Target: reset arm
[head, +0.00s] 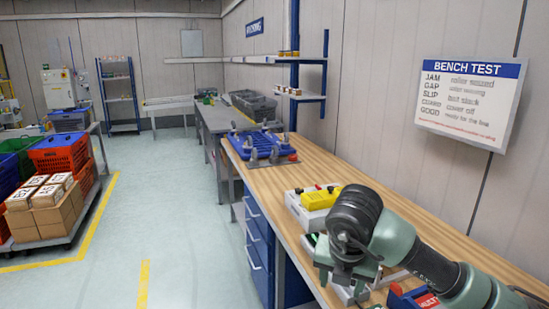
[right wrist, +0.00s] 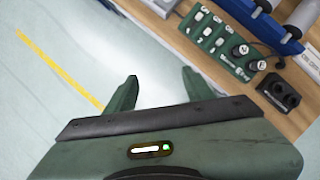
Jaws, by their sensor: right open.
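My right arm (head: 395,240) reaches in from the lower right of the head view, over the front part of the wooden workbench (head: 272,183). My right gripper (right wrist: 160,82) is open in the right wrist view, its two green fingers apart with only pale floor visible between them. In the head view its dark wrist hides part of the bench and its fingers are hard to make out. My left gripper is not in view.
A yellow-topped device (head: 319,198) stands on the bench beside my arm. A blue fixture (head: 262,146) lies farther back. A green button panel (right wrist: 222,45) and a black block (right wrist: 278,92) lie right of the gripper. Orange totes (head: 60,153) stand left, across clear floor.

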